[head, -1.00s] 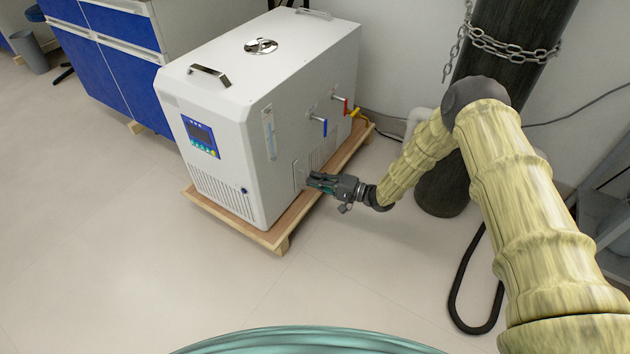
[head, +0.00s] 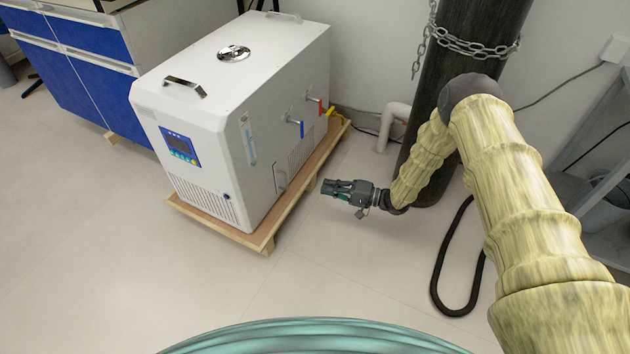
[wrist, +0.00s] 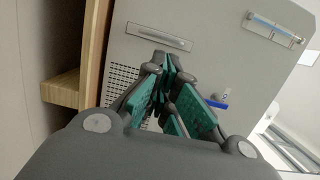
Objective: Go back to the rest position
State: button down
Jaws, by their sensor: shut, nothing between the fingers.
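My gripper (head: 328,187) is shut and empty in the head view, at the end of my raised arm. It hangs to the right of the white distiller (head: 225,100), a short gap away from its side panel. In the wrist view my gripper (wrist: 167,68) has its fingers together, with teal pads showing. The distiller's side (wrist: 195,30) fills much of the view beyond the fingertips, with a recessed handle (wrist: 158,37) and a vent grille near them.
The distiller stands on a wooden pallet (head: 262,240). Blue (head: 297,127) and red (head: 319,105) valve handles stick out of its side. A dark chained cylinder (head: 455,90) stands behind my arm. Blue cabinets (head: 95,85) are at the left. Floor in front is clear.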

jog(key=shift+v, duration=1.2)
jog(key=s+d+f+h, duration=0.2)
jog(key=s+f+h, duration=0.15)
jog(key=s, duration=0.35)
jog(key=s+d+f+t+h, duration=0.1)
jog(key=s+d+f+h, duration=0.25)
jog(key=s, duration=0.35)
jog(key=s+d+f+h, duration=0.1)
jog(key=s+f+h, duration=0.1)
jog(key=s+h, duration=0.35)
jog(key=s+d+r+n+g+h+p, duration=0.1)
jog(key=s+d+r+g+h, duration=0.3)
jog(key=s, duration=0.9)
jog(key=s+d+r+n+g+h, duration=0.15)
jog(key=s+d, duration=0.35)
jog(key=s, duration=0.9)
notch_tip(320, 180, up, 37)
jog(key=p, duration=3.8)
jog(key=shift+w+r+y, duration=0.25)
jog(key=shift+w+y, duration=0.1)
jog(key=shift+y, duration=0.05)
jog(key=shift+d+g, duration=0.15)
jog(key=shift+g, duration=0.1)
